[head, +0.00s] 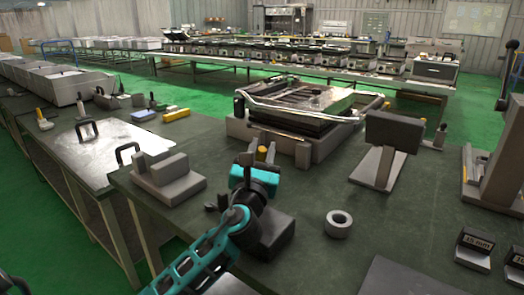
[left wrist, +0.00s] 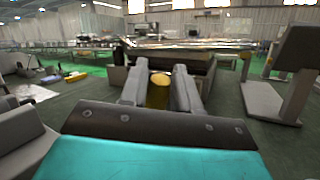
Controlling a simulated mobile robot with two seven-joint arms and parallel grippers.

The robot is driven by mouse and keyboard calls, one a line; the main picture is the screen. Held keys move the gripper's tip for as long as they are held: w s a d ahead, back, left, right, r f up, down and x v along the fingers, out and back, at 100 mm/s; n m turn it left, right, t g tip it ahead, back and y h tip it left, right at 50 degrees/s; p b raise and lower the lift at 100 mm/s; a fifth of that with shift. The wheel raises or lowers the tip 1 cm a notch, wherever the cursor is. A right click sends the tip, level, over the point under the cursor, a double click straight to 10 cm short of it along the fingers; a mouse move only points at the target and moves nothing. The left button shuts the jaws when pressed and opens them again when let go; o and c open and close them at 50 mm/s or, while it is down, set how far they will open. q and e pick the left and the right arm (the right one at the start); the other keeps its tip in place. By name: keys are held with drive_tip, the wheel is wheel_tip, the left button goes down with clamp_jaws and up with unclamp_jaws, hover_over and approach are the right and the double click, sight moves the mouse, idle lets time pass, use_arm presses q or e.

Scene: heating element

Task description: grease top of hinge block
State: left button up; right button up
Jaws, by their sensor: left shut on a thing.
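My left gripper (head: 259,158) is shut on a yellow-topped tool (head: 261,153). In the left wrist view the tool (left wrist: 159,83) stands between the two grey fingers of the gripper (left wrist: 160,90); its lower part is partly hidden. I cannot tell for sure which part is the hinge block. A stepped grey block (head: 165,178) sits left of the gripper. A dark block (head: 272,238) lies on the table below my wrist, partly hidden by my arm. The heating unit (head: 300,105) stands just beyond the gripper on a grey base.
A tilted dark plate on a stand (head: 385,160) and a tall grey fixture (head: 495,150) stand to the right. A metal ring (head: 338,224) and a "35 mm" sign block (head: 473,249) lie in front. A metal plate with handles (head: 115,140) is at left.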

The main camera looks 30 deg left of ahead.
use_arm(q)
drive_tip(key=shift+f+b, duration=0.4)
drive_tip(key=shift+f, duration=0.2)
use_arm(e)
drive_tip(key=shift+f, duration=0.45)
idle(0.4)
use_arm(q)
wheel_tip(320, 180, up, 6)
drive_tip(key=p, duration=0.6)
drive_tip(key=shift+f, duration=0.25)
drive_tip(key=shift+r+p, duration=0.4)
drive_tip(key=shift+p, duration=0.05)
drive_tip(key=shift+r+p, duration=0.45)
drive_tip(key=shift+p, duration=0.1)
drive_tip(key=shift+f, duration=0.1)
use_arm(e)
drive_tip(key=r, duration=0.2)
drive_tip(key=d+r, duration=0.1)
drive_tip(key=s+r, duration=0.1)
drive_tip(key=r, duration=0.1)
drive_tip(key=shift+d+r, duration=0.2)
drive_tip(key=shift+r, duration=0.1)
drive_tip(key=shift+w+a+r, duration=0.1)
drive_tip(key=shift+w+r, duration=0.05)
